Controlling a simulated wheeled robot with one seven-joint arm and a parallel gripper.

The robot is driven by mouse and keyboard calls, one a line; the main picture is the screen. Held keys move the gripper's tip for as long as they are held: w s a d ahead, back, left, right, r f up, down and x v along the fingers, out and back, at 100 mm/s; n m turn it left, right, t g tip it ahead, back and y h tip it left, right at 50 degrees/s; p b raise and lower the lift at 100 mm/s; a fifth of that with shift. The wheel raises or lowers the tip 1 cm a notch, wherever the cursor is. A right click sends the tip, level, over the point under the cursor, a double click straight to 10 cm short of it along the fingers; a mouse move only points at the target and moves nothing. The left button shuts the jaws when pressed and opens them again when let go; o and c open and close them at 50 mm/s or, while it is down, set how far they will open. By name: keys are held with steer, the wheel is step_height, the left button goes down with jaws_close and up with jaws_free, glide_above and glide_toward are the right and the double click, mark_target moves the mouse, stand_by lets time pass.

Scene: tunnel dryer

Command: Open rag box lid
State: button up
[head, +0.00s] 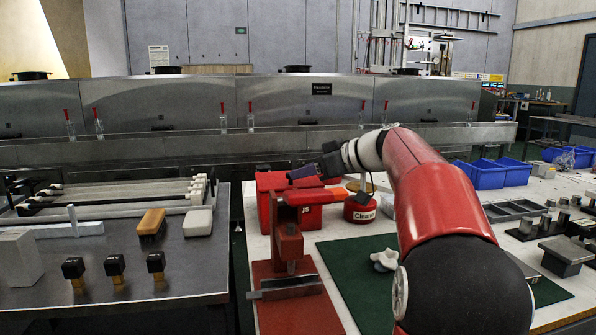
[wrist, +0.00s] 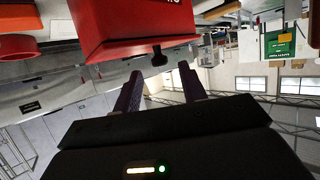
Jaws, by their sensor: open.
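The red rag box (head: 263,208) stands on the white table behind a red stand, with part of its white lettering showing. Its lid (head: 270,180) looks shut, though my gripper and the stand hide part of it. In the wrist view, which is upside down, the red lid (wrist: 135,47) carries a small black knob (wrist: 158,56). My gripper (head: 290,177) is at the lid's level in the head view. In the wrist view my gripper (wrist: 158,80) is open, its two dark purple fingers pointing towards the knob. Nothing is between the fingers, and the knob looks just beyond their tips.
The red stand (head: 288,245) with a metal plate is directly in front of the box. A red cleaner can (head: 360,210) stands to its right. A white crumpled cloth (head: 384,260) lies on a green mat (head: 352,275). Blue bins (head: 487,174) stand farther right.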

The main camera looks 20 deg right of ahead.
steer(key=shift+x, duration=1.25)
jaws_close()
